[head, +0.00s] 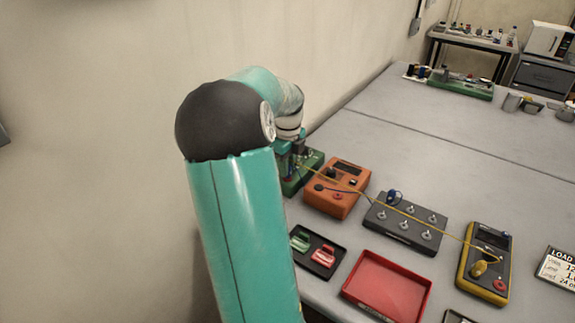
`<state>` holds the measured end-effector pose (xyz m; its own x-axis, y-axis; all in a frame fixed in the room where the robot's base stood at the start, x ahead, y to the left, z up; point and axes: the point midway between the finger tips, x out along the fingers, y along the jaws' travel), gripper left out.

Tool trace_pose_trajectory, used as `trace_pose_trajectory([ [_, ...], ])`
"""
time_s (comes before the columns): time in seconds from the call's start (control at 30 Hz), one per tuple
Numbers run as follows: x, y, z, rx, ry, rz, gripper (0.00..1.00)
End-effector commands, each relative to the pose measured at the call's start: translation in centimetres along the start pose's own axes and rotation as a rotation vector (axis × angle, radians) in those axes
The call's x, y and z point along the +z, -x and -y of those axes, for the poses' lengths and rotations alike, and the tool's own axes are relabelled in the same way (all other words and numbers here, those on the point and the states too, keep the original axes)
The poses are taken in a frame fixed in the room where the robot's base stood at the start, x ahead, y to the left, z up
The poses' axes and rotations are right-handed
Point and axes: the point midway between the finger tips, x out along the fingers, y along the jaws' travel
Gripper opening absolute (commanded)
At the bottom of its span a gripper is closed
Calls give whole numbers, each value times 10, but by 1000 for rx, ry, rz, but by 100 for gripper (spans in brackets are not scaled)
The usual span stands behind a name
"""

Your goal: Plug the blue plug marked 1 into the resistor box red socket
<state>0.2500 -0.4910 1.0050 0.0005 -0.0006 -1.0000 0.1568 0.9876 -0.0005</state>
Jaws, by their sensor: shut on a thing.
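My gripper (296,147) is at the end of my teal arm, low over the green board (312,172) near the wall. My wrist hides most of it. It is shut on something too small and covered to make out. A dark blue plug (393,196) is at the back left of the grey box (405,222) with several metal posts; its mark cannot be read. The orange box (336,188) has a dark window and a red socket (337,195). No label shows which box is the resistor box.
A yellow cable (430,229) runs from near my gripper across the orange and grey boxes to the yellow meter (484,262). A black tray (318,252) with green and red pieces and an empty red tray (388,287) lie in front. The table's far middle is clear.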

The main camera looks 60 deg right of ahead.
Motion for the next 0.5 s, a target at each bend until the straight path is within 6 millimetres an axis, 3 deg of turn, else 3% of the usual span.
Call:
trace_pose_trajectory([
  [0.5,0,-4,0,0,0,0,0],
])
